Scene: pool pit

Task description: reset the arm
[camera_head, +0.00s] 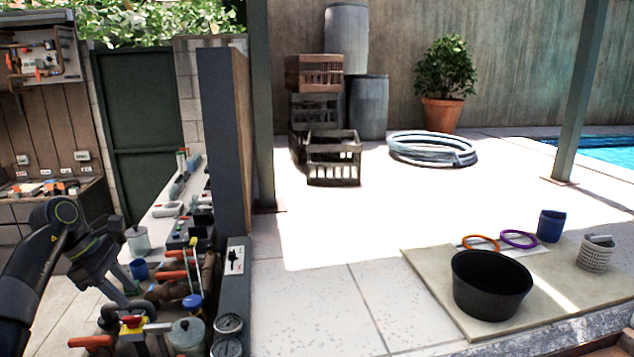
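My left arm comes in from the left edge, bends at a dark joint and reaches down toward the pipework. My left gripper (122,288) is at its end, close to a blue cup and the pipes. It is small and dark against the clutter, so I cannot tell whether its fingers are open or shut, or whether it touches anything. My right gripper is not in view.
Pipes with orange-red handles (172,276), a blue cup (139,269), lidded pots (187,336) and gauges (228,323) crowd the lower left. A black tub (490,285) stands on a slab at right. The paving between is clear; a post (228,140) rises beside the bench.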

